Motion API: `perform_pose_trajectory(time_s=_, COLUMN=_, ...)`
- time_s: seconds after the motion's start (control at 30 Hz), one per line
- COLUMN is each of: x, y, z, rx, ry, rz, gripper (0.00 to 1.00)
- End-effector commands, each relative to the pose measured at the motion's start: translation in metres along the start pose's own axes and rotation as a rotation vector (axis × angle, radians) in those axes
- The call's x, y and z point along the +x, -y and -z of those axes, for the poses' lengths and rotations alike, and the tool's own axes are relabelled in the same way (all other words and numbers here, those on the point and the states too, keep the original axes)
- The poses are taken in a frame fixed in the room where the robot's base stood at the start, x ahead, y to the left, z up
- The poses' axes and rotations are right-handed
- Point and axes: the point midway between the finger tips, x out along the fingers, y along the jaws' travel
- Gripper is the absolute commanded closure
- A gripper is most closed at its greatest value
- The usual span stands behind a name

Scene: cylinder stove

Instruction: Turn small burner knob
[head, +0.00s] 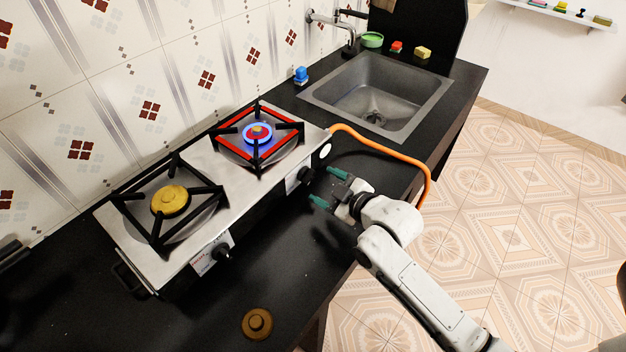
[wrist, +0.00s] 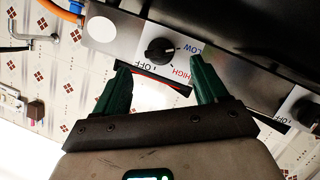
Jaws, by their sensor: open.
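A two-burner steel stove (head: 120,232) stands on a black counter against the tiled wall. The right burner (head: 257,133), the smaller one, burns with a blue flame, and its red-lit grate surrounds it. Its black knob (head: 306,174) is on the front panel. My gripper (head: 321,185) is open, its green fingers pointing at this knob from just in front, apart from it. In the wrist view the knob (wrist: 159,50) lies beyond and between the open fingertips, among LOW, HIGH and OFF labels. The left burner (head: 170,201) shows no flame; its knob (head: 222,252) is farther left.
An orange gas hose (head: 428,180) loops from the stove's right end, behind my gripper. A sink (head: 375,95) is at the back right. A brass burner cap (head: 257,323) lies on the front counter. A blue bottle (head: 301,76) stands near the wall.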

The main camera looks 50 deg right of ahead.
Motion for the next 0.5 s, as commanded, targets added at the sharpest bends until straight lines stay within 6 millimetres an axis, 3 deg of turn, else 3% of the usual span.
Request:
perform_pose_trajectory(time_s=0.2, x=0.037, y=0.001, z=0.002, rx=0.004, ry=-0.002, rz=0.002, gripper=0.28)
perform_pose_trajectory(time_s=0.5, x=0.057, y=0.001, z=0.0, rx=0.001, ry=0.001, rz=0.001, gripper=0.28)
